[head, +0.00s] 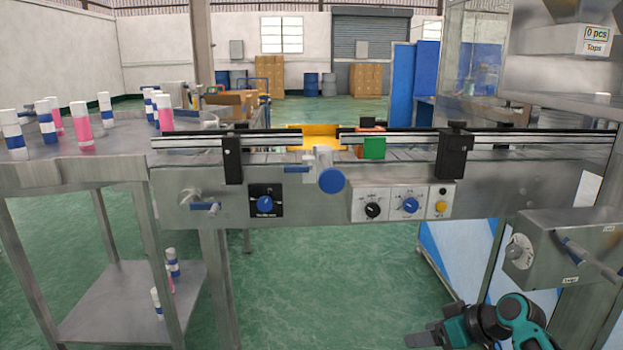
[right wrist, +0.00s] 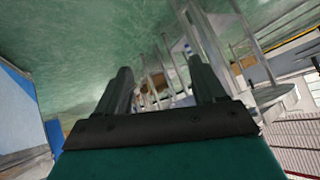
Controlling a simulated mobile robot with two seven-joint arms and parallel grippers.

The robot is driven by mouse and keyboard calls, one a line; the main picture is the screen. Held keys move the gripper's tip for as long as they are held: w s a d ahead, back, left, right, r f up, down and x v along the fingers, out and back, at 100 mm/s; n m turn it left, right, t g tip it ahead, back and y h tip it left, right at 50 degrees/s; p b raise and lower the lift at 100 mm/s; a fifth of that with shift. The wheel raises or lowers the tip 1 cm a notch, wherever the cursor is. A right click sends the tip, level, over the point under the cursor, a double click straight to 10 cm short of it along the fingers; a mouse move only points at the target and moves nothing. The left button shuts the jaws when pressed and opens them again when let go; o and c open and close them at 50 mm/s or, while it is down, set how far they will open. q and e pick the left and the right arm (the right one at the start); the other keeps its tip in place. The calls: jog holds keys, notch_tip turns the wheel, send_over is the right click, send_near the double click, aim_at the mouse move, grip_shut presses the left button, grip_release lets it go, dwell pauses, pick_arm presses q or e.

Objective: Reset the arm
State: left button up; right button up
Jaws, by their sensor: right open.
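My right gripper (head: 428,338) is low at the bottom right of the head view, in front of the conveyor and below its edge. In the right wrist view its two dark fingers (right wrist: 160,90) stand apart with nothing between them. Beyond them show the green floor and blurred metal legs. My left gripper is not in the head view. The conveyor (head: 300,205) runs across the middle of the head view, apart from my right gripper.
A metal table (head: 90,145) at the left holds several pink and blue-white cans. A grey box with a lever (head: 570,250) juts out above my right gripper. Control knobs (head: 405,204) sit on the conveyor's front. The green floor (head: 310,290) below the conveyor's middle is clear.

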jog(key=s+a+f+m+t+h, duration=0.1)
jog(key=s+a+f+h, duration=0.15)
jog(key=s+f, duration=0.45)
jog(key=s+a+f+m+t+h, duration=0.1)
jog(key=s+a+f+t, duration=0.15)
jog(key=s, duration=0.85)
jog(key=s+a+r+m+t, duration=0.1)
jog(key=s+a+r, duration=0.3)
jog(key=s, duration=0.3)
pick_arm(q)
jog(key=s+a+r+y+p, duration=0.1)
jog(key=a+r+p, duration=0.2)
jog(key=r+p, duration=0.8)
jog(key=p, duration=0.5)
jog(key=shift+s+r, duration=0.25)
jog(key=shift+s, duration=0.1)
pick_arm(e)
jog(key=s+d+r+h, duration=0.1)
jog(key=d+r, duration=0.2)
jog(key=r, duration=0.8)
jog(key=shift+s, duration=0.15)
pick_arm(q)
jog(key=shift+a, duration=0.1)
pick_arm(e)
jog(key=shift+f+h, duration=0.1)
jog(key=shift+h, duration=0.15)
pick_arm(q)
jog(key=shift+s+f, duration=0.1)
